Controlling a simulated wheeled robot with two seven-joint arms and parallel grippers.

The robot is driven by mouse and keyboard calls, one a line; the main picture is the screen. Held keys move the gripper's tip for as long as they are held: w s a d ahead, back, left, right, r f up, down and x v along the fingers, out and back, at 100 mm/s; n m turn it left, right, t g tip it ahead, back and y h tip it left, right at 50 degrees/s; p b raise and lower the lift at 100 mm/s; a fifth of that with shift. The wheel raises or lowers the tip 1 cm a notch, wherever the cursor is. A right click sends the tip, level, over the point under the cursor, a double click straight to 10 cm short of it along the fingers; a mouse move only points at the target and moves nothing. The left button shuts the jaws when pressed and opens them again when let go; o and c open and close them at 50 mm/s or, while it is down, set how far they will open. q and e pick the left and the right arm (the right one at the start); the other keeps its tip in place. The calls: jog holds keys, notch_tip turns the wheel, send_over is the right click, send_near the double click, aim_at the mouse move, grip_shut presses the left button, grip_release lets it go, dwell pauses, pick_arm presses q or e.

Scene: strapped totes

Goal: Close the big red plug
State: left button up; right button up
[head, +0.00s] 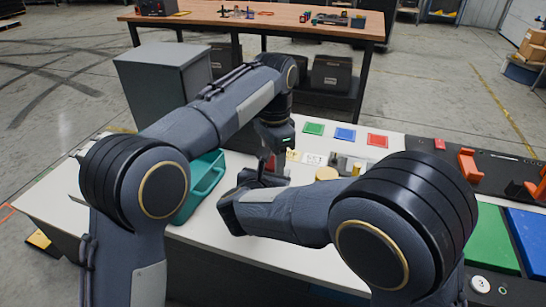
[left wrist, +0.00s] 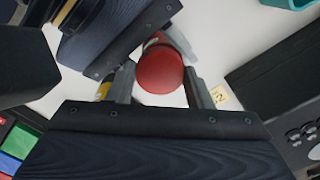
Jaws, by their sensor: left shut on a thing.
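The red plug (left wrist: 160,72) shows in the left wrist view as a round red end between the two grey fingers of my left gripper (head: 271,160). My left gripper is shut on it, above the white table (head: 285,252). In the head view only a little red shows by the fingers. My right gripper (head: 246,181) is close below the left one, mostly hidden by its own arm. In the left wrist view a dark bolted gripper body lies just beyond the plug. I cannot tell whether its fingers touch the plug.
A teal tote (head: 211,178) stands left of the grippers. Green (head: 313,128), blue (head: 345,134) and red (head: 377,140) squares lie at the table's back. A yellow round piece (head: 327,173) is right of the grippers. A black panel with red fittings (head: 468,165) is at the right.

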pick_arm(q)
jog(key=shift+d+f, duration=0.1)
jog(key=shift+f, duration=0.85)
dwell(0.8)
jog(key=shift+r, duration=0.35)
jog(key=shift+s+d+r, duration=0.1)
jog(key=shift+s+r, duration=0.15)
jog(key=shift+r, duration=0.05)
dwell(0.9)
